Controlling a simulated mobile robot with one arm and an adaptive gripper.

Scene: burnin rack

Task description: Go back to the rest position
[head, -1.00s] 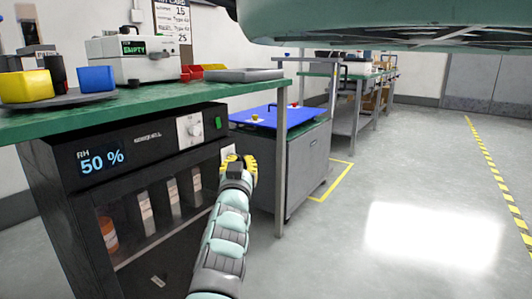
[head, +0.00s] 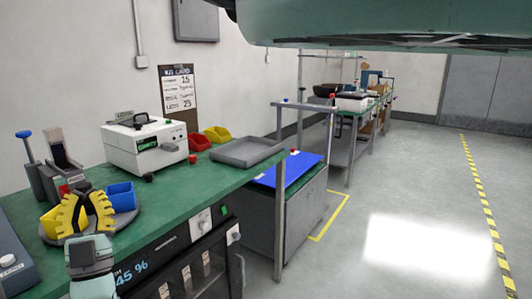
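My gripper (head: 84,197) is at the lower left of the head view, pointing up, with its yellow fingers spread and nothing seen between them. It shows in front of a round dark tray (head: 126,221) on the green bench (head: 190,186). A blue bin (head: 121,197) shows just right of the fingers, and a yellow bin (head: 50,226) is partly hidden behind them. I cannot tell how far the fingers are from the bins.
A dry cabinet (head: 168,262) reading 45 % stands under the bench. A white tester (head: 146,147), red bin (head: 198,141), yellow bin (head: 218,134) and grey tray (head: 246,151) are on top. A blue-topped cart (head: 290,172) stands beyond. The floor (head: 385,190) at right is clear.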

